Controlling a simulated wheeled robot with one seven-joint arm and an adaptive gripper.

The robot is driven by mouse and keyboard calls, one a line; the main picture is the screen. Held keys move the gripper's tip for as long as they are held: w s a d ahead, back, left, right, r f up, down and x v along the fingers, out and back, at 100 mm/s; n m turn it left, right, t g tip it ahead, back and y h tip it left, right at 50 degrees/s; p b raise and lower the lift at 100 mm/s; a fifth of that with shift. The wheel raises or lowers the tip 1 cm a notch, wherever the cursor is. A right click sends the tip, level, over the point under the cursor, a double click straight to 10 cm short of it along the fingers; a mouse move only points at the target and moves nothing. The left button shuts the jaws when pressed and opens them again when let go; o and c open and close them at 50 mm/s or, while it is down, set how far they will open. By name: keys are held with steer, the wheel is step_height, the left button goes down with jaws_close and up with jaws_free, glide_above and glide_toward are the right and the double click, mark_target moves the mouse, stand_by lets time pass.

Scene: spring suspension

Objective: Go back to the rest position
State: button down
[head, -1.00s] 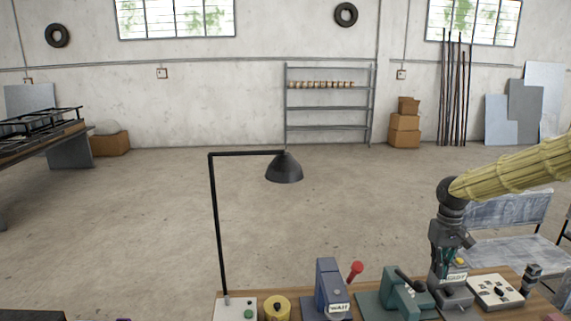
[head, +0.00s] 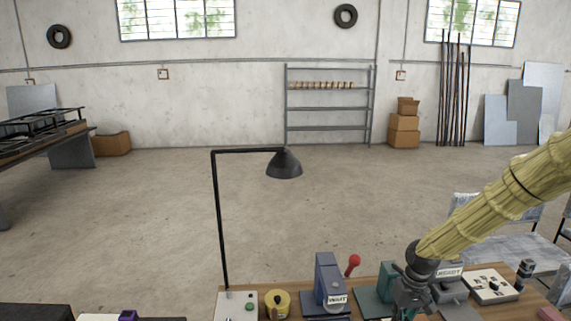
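My gripper (head: 412,297) hangs at the end of my yellow-sleeved arm, low over the right part of the wooden workbench (head: 380,271). It is in front of the green bench device (head: 388,268) and hides part of it. The fingertips are dark and lost against the devices, so I cannot see whether they are open, shut or holding anything.
A blue device with a red-knobbed lever (head: 328,278), a yellow round part (head: 277,303) and a white control box (head: 238,305) stand left of my gripper. A black lamp (head: 284,165) rises over the bench. A white panel (head: 491,286) lies to the right.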

steer(key=s+a+f, duration=0.5)
steer(key=s+f, duration=0.3)
steer(key=s+a+f, duration=0.5)
steer(key=s+f, duration=0.3)
steer(key=s+f+t+h, duration=0.1)
steer(key=s+f, duration=0.2)
steer(key=s, duration=0.8)
steer(key=s+f+h, duration=0.1)
steer(key=s+f, duration=0.2)
steer(key=s, duration=0.8)
step_height(320, 180, down, 14)
steer(key=b, duration=1.3)
steer(key=shift+w+d+r+m+b, duration=0.2)
steer(key=shift+w+d+m+b, duration=0.1)
steer(key=shift+w+d+m, duration=0.15)
